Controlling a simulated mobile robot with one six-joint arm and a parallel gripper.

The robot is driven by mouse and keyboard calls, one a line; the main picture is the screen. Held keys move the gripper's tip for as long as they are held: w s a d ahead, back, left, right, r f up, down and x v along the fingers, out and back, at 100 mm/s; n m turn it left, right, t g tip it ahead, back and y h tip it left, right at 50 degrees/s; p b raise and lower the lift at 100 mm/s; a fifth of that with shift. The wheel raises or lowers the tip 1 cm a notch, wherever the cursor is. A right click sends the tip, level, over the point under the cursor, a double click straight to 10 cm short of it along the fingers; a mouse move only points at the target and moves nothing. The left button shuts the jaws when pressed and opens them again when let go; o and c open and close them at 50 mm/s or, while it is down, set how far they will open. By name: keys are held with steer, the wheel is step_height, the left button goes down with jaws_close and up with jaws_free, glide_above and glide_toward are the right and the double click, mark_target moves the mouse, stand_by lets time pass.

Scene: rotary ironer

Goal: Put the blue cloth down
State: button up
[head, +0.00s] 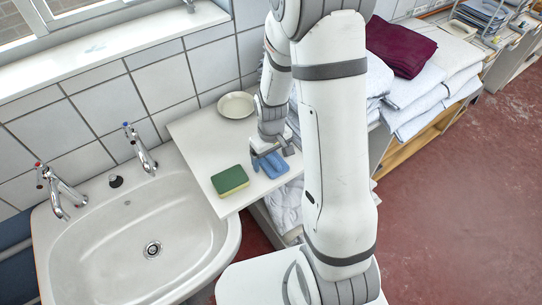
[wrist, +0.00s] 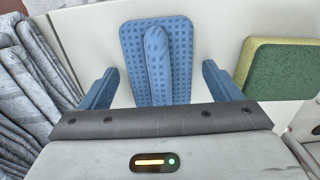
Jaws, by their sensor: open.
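The blue cloth (head: 274,167) lies on the white counter beside the sink, partly hidden by my gripper in the head view. In the wrist view the blue cloth (wrist: 131,40) is a flat checked rectangle with a raised ridge along its middle. My gripper (wrist: 159,67) is open, with one blue finger on each side of the cloth and a visible gap to each. In the head view my gripper (head: 270,154) points down at the counter, low over the cloth.
A green and yellow sponge (head: 230,181) lies just left of the cloth. A pale plate (head: 236,105) sits at the counter's back. The white sink (head: 105,245) with two taps is at left. Folded grey linen (wrist: 25,100) is beyond the counter's edge. A maroon cloth (head: 400,46) tops white stacks.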

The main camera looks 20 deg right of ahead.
mark_target(271, 156)
steer(key=shift+r, duration=0.1)
step_height(271, 156, up, 12)
steer(key=s+r+m+t, duration=0.3)
steer(key=s+r, duration=0.8)
steer(key=s, duration=0.3)
steer(key=shift+s+r+m, duration=0.25)
steer(key=shift+r+m, duration=0.05)
steer(key=shift+r, duration=0.1)
steer(key=shift+c, duration=0.6)
